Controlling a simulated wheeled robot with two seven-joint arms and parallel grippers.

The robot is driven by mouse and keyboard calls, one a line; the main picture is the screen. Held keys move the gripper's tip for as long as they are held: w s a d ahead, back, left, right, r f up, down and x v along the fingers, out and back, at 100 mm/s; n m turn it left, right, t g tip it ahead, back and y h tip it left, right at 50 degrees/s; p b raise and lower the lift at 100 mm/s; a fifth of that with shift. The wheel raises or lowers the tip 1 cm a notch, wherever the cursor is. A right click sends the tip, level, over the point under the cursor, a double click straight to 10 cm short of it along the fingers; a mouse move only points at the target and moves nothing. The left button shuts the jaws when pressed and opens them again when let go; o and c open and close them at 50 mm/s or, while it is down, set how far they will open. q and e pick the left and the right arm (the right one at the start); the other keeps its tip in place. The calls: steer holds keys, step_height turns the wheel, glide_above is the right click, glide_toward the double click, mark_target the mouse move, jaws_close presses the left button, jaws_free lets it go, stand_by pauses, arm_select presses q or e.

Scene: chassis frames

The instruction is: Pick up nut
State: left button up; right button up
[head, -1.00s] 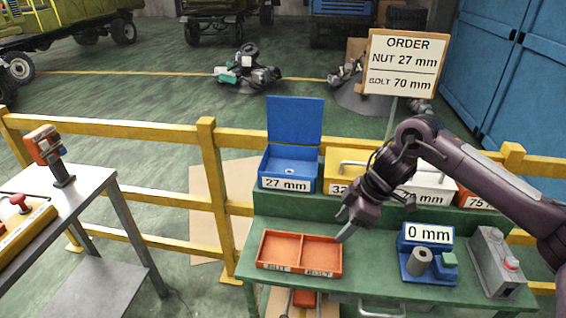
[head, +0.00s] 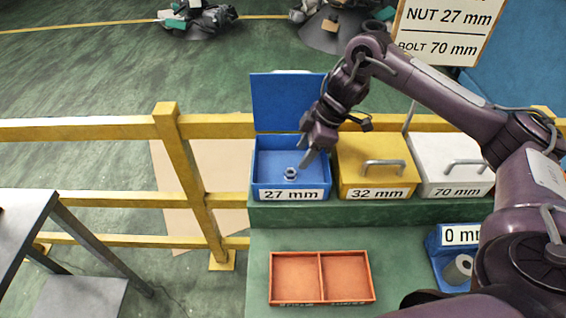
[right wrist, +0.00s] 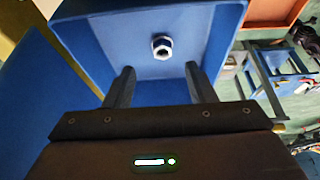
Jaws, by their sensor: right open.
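A small metal nut (head: 290,173) lies on the floor of the open blue box labelled 27 mm (head: 262,176). In the right wrist view the nut (right wrist: 162,47) shows with a hole in its middle, just beyond the fingertips and roughly centred between them. My right gripper (head: 305,160) is at the right side of the blue box, over its opening. In the right wrist view its two fingers (right wrist: 159,72) are spread apart with nothing between them. My left gripper is not in view.
The blue lid (head: 288,102) stands upright behind its box. Closed yellow 32 mm (head: 374,170) and white 70 mm (head: 445,160) boxes stand to the right. An empty two-part orange tray (head: 320,277) lies on the green bench in front. A yellow railing (head: 90,130) runs behind.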

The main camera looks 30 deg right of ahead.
mark_target(291, 172)
steer(key=shift+s+a+f, duration=0.1)
steer(key=shift+a+f, duration=0.15)
steer(key=shift+f, duration=0.3)
steer(key=shift+s+a+f, duration=0.15)
steer(key=shift+f, duration=0.05)
steer(key=x, duration=0.1)
steer(key=p+x, duration=0.1)
steer(key=x, duration=0.1)
steer(key=p+x, duration=0.1)
steer(key=shift+w+a+f, duration=0.15)
steer(key=shift+w+f, duration=0.05)
steer(key=shift+w, duration=0.15)
steer(key=shift+a+f, duration=0.1)
steer(key=shift+f, duration=0.2)
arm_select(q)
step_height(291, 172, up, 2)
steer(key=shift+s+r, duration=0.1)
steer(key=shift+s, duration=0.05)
arm_select(e)
steer(key=shift+c, duration=0.4)
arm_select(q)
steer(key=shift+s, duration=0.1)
arm_select(e)
steer(key=shift+r, duration=0.1)
steer(key=c, duration=1)
